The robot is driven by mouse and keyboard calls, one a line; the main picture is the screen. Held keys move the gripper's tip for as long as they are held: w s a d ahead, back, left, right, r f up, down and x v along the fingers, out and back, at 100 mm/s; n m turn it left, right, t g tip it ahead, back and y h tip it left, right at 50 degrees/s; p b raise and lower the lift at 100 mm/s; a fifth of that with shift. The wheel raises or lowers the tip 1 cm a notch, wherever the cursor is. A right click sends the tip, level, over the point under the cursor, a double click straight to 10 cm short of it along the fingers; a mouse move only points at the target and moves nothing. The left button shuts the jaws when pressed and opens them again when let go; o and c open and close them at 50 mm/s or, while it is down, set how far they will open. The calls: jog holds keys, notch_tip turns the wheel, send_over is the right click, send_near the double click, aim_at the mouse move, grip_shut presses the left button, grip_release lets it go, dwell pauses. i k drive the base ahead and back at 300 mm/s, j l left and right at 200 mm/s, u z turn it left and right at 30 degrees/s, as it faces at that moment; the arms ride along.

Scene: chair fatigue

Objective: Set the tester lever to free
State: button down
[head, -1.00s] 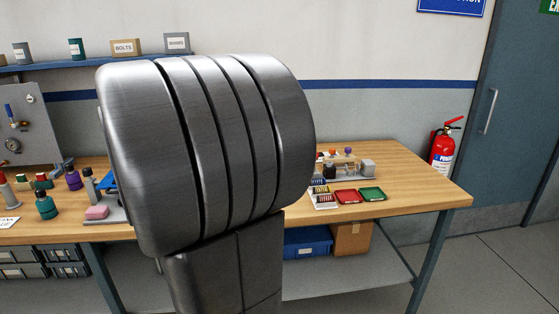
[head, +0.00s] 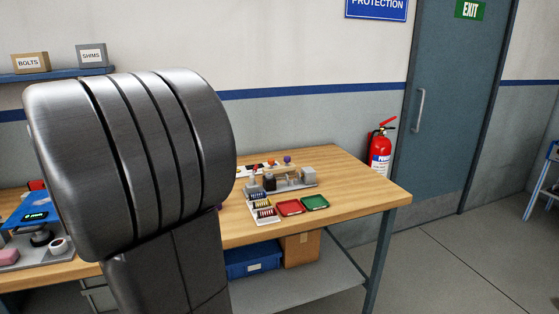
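The tester lever cannot be made out in the head view. A large dark grey link of my own arm fills the left middle of the view and hides much of the bench. My gripper does not show.
The wooden workbench (head: 362,194) holds a grey fixture (head: 300,180), a red tray (head: 289,207) and a green tray (head: 314,202). A blue bin (head: 252,260) and a cardboard box (head: 301,249) sit below. A fire extinguisher (head: 380,150) stands by the door (head: 440,130).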

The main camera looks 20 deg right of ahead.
aim_at(252, 177)
jog(key=i+l+z, duration=0.6)
jog(key=i, duration=0.3)
jog(key=i+l+z, duration=0.35)
jog(key=i, duration=0.15)
